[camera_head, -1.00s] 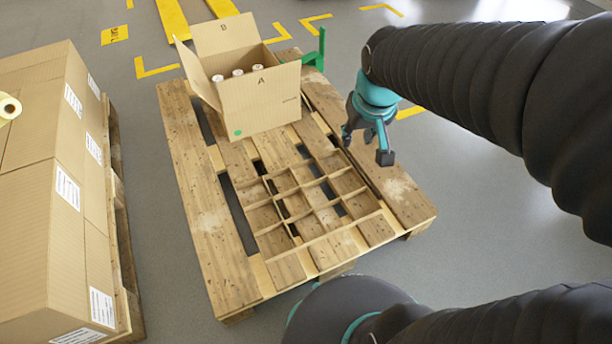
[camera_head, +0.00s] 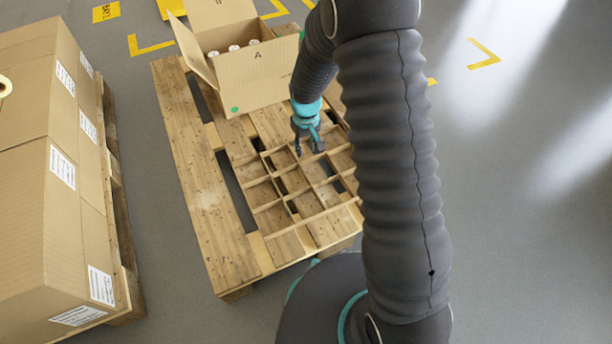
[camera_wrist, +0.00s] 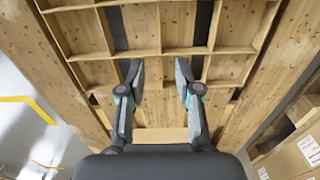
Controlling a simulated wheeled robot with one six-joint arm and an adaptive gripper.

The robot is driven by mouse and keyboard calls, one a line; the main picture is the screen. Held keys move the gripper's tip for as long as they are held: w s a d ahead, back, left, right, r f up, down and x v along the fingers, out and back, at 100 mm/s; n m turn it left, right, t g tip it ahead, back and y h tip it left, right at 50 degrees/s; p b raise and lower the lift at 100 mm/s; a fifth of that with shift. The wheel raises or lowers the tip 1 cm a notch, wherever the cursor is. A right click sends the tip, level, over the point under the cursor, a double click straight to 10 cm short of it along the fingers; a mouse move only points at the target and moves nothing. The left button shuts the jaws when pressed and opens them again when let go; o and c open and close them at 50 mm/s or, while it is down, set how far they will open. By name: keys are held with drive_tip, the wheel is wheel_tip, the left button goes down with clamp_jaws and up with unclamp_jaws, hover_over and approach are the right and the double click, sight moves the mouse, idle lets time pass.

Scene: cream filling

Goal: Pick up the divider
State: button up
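The divider (camera_head: 290,196) is a tan cardboard grid with several cells. It lies flat on the wooden pallet (camera_head: 205,196), in front of the open box. My gripper (camera_head: 309,148) is over the divider's far side in the head view, pointing down. My arm hides the divider's right side in the head view.
An open cardboard box (camera_head: 252,75) marked A holds several white-topped items at the pallet's back. Stacked cartons (camera_head: 40,170) stand on another pallet at the left. Grey floor with yellow markings is clear at the right.

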wheel_tip(320, 180, down, 2)
hover_over(305, 174)
drive_tip(key=f, duration=0.8)
drive_tip(key=shift+s+a+b, duration=0.1)
drive_tip(key=shift+s+b, duration=0.2)
drive_tip(key=shift+b, duration=0.1)
drive_tip(key=shift+w+f, duration=0.2)
drive_tip(key=shift+f, duration=1.25)
drive_tip(key=shift+w+f, duration=0.2)
drive_tip(key=shift+f, duration=1.25)
clamp_jaws()
